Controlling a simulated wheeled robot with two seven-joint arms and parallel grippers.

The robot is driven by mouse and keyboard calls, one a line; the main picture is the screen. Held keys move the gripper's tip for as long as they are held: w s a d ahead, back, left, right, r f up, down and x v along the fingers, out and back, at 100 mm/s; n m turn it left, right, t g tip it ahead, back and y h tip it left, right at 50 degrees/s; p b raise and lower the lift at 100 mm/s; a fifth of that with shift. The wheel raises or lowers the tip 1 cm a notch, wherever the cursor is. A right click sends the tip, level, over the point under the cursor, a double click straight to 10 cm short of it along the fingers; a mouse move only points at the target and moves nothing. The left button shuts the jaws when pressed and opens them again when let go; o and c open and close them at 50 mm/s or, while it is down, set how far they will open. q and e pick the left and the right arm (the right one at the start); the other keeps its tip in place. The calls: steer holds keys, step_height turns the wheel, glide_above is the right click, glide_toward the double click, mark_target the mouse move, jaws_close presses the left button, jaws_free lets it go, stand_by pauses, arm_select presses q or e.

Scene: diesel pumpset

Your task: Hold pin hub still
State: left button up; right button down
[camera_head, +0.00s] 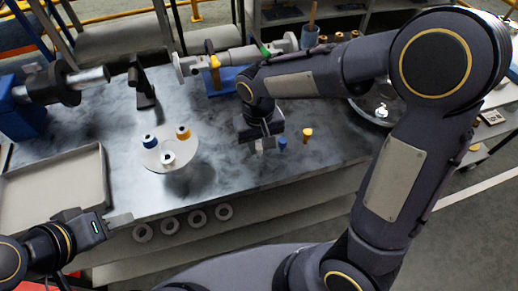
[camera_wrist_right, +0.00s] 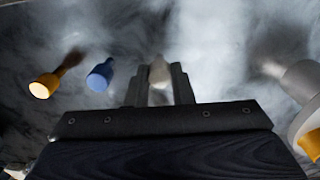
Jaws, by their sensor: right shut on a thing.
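The pin hub, which I take to be the pale round disc (camera_head: 170,154), lies on the metal bench with a blue, a yellow and a white-topped piece standing on it. Part of it shows at the right edge of the right wrist view (camera_wrist_right: 303,122). My right gripper (camera_head: 261,143) is right of the disc, apart from it, pointing down. Its fingers (camera_wrist_right: 158,88) are shut on a small whitish pin (camera_wrist_right: 158,70). My left gripper (camera_head: 121,219) is at the bench's front edge, below the disc, touching nothing visible; its finger gap is unclear.
A blue pin (camera_head: 282,142) and a yellow pin (camera_head: 307,133) stand right of my right gripper. A grey tray (camera_head: 55,188) lies at the left. A shaft assembly (camera_head: 225,62) lies behind. Several rings (camera_head: 170,225) sit along the front, below the bench top.

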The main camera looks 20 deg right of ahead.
mark_target(259, 146)
arm_select(q)
steer(key=shift+r, duration=0.1)
arm_select(e)
steer(key=shift+r, duration=0.15)
